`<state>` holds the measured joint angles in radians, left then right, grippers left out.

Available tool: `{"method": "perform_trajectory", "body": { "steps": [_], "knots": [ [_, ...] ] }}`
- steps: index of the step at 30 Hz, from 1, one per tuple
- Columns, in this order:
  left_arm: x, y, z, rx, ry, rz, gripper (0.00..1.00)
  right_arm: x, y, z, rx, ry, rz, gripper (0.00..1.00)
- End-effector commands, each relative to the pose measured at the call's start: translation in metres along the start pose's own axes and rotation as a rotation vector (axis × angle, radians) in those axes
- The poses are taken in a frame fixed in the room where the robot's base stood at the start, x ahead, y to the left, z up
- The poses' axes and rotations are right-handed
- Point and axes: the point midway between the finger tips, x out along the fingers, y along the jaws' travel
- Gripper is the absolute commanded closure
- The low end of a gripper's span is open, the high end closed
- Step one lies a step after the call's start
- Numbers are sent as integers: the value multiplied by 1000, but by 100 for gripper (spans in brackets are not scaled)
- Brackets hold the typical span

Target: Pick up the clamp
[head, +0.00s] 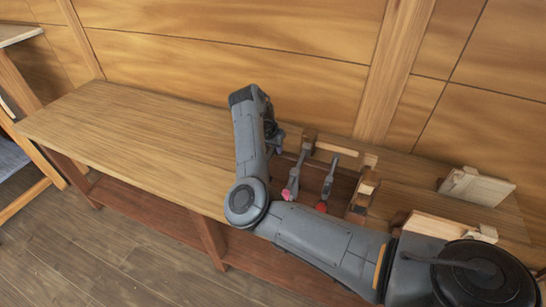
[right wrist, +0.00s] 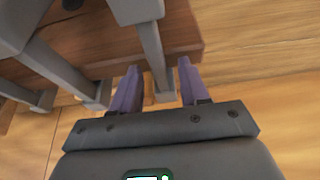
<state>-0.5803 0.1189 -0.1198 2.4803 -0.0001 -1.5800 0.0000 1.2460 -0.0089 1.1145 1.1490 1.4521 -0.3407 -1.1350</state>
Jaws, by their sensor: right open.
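My right gripper (head: 272,132) is beside a wooden rack on the bench, largely hidden behind my own wrist in the head view. In the right wrist view its two purple fingers (right wrist: 158,68) are open. The grey bar of a clamp (right wrist: 150,45) runs between them, with a gap visible at each side; contact cannot be told. In the head view, one grey clamp with a pink handle (head: 297,174) and another with a red handle (head: 328,184) are at the rack. Which clamp lies between the fingers is unclear. My left gripper is out of view.
The wooden rack (head: 366,190) has end posts and a rail. More grey clamp parts (right wrist: 62,72) lie left of the fingers. A pale wooden block (head: 476,186) and a plank (head: 440,228) are at right. The bench's left half (head: 120,120) is clear; a panelled wall stands behind.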

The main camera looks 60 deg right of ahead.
Motion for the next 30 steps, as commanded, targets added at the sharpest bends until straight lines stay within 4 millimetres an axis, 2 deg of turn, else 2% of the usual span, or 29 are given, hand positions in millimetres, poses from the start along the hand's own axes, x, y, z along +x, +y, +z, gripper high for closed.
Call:
{"method": "perform_trajectory", "body": {
  "steps": [24,25,30],
  "knots": [
    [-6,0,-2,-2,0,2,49,5,0,2,0,-1,0,55],
    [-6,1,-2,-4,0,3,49,5,0,2,0,-1,0,57],
    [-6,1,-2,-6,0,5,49,4,0,2,0,-1,0,83]
  ]
}}
